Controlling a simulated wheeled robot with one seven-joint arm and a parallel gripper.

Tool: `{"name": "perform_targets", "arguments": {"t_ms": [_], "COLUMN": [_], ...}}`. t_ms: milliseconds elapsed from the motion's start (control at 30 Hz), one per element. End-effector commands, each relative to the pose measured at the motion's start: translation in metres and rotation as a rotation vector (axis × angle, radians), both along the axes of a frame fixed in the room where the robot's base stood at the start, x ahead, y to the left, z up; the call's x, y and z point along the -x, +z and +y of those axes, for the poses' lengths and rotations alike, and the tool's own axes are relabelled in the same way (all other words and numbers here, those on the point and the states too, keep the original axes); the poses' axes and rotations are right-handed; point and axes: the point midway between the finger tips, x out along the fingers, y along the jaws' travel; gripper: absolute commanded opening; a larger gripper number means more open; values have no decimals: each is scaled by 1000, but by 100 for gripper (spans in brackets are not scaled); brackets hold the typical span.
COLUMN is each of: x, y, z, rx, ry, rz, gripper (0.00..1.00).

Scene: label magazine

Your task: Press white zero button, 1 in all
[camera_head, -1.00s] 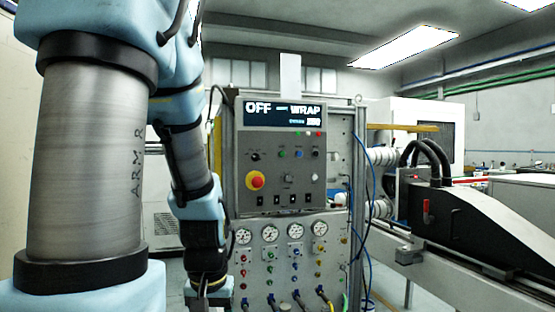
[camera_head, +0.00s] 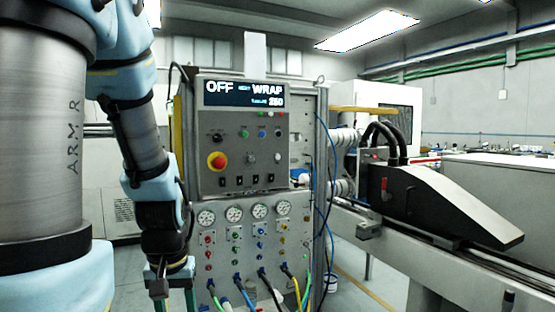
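The control panel (camera_head: 208,150) stands upright in the middle, with a lit display (camera_head: 244,94) reading OFF, WRAP and 250. A white button (camera_head: 279,134) is at the right end of a row, beside a blue button (camera_head: 262,134) and a green button (camera_head: 245,134). Their labels are too small to read, and another pale round control (camera_head: 278,157) sits below. My gripper (camera_head: 172,292) hangs low, left of and below the panel, apart from the buttons. Its fingertips run near or past the bottom edge, so its opening is unclear.
A red emergency knob (camera_head: 216,161) and a row of black switches (camera_head: 238,181) are on the same panel. Below are gauges (camera_head: 232,213) and hanging cables (camera_head: 268,283). A black machine (camera_head: 430,205) stands at the right. My arm fills the left side.

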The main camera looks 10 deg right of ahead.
Motion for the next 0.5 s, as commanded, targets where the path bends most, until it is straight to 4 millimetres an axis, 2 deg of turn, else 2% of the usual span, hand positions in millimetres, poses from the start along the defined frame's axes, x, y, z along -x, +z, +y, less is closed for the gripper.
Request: {"name": "perform_targets", "arguments": {"t_ms": [67,433,500], "x": [0,0,0], "y": [0,0,0], "z": [0,0,0], "rx": [0,0,0], "ry": [0,0,0], "rz": [0,0,0], "gripper": [43,1,0]}}
